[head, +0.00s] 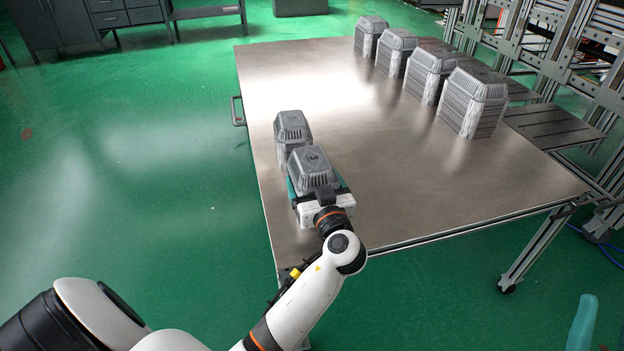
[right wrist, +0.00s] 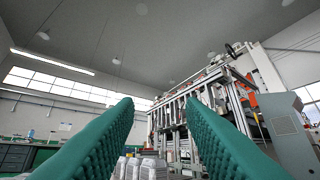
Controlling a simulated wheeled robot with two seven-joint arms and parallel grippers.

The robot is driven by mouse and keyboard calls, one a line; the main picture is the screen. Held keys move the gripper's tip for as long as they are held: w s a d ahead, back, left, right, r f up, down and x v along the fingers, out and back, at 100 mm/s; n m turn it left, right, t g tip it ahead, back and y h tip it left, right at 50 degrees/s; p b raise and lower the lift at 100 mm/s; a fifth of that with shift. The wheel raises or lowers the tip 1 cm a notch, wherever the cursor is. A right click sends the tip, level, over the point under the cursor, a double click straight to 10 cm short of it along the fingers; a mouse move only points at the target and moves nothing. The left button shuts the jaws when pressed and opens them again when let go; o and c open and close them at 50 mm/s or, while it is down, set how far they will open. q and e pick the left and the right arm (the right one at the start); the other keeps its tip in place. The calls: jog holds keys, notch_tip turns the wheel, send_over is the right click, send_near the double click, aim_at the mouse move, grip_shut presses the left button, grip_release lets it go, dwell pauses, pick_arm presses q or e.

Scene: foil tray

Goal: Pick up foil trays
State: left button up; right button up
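Grey foil trays stand upside down in stacks on a metal table. A near stack (head: 313,168) and one just behind it (head: 293,130) are at the table's left side. My left gripper (head: 316,180) is at the near stack, with a teal finger showing along its left side; its right side is mostly hidden, so I cannot tell whether the fingers press on it. My right gripper shows as one teal finger (head: 583,322) at the lower right, off the table. In the right wrist view its two fingers (right wrist: 160,115) are wide apart and empty.
Several taller tray stacks (head: 475,102) line the table's far right. The metal table (head: 400,190) is bare in the middle. A metal frame rack (head: 560,60) stands beyond its right edge. Dark cabinets (head: 120,15) stand at the back left on green floor.

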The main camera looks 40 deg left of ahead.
pick_arm(q)
jog(key=c, duration=0.6)
jog(key=shift+c, duration=0.2)
jog(key=shift+r, duration=0.15)
